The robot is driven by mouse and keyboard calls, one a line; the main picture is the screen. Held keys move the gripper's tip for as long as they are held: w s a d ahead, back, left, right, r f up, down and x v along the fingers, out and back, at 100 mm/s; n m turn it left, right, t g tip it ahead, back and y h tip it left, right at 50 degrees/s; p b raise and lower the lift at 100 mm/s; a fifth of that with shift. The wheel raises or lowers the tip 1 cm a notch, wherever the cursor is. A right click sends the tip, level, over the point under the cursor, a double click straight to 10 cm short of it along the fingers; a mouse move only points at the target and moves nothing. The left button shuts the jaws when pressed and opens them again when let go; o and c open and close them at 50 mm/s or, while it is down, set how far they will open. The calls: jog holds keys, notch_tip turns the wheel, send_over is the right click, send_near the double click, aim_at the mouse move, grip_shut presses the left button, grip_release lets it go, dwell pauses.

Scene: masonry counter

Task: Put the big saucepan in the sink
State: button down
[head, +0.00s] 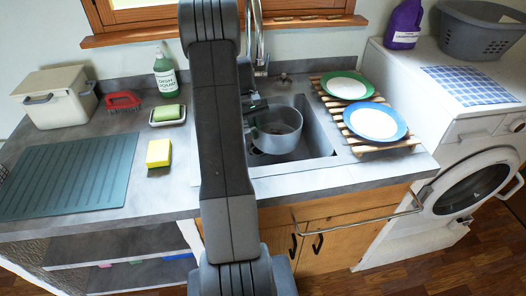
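The big saucepan (279,140) is a grey metal pot, upright, within the outline of the sink (318,146). I cannot tell whether it rests on the basin floor or hangs a little above it. My gripper (252,122) is at the pan's left rim, partly hidden behind my own arm. Its dark fingers overlap the rim in the picture. Whether they are closed on the pan does not show. The pan's handle is not visible, and the left part of the sink is hidden by my arm.
A wooden rack (350,133) with a green-rimmed plate (347,87) and a blue-rimmed plate (375,122) stands right of the sink. The tap (261,50) rises behind it. Left are a yellow sponge (158,153), soap bottle (165,75), red brush (123,101) and teal mat (70,172).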

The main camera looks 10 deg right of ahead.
jog(key=shift+f+p, duration=0.45)
jog(key=shift+f, duration=3.3)
jog(key=shift+f, duration=0.1)
jog(key=c, duration=1.6)
grip_release()
jog(key=b+v, duration=0.1)
jog(key=v, duration=1.1)
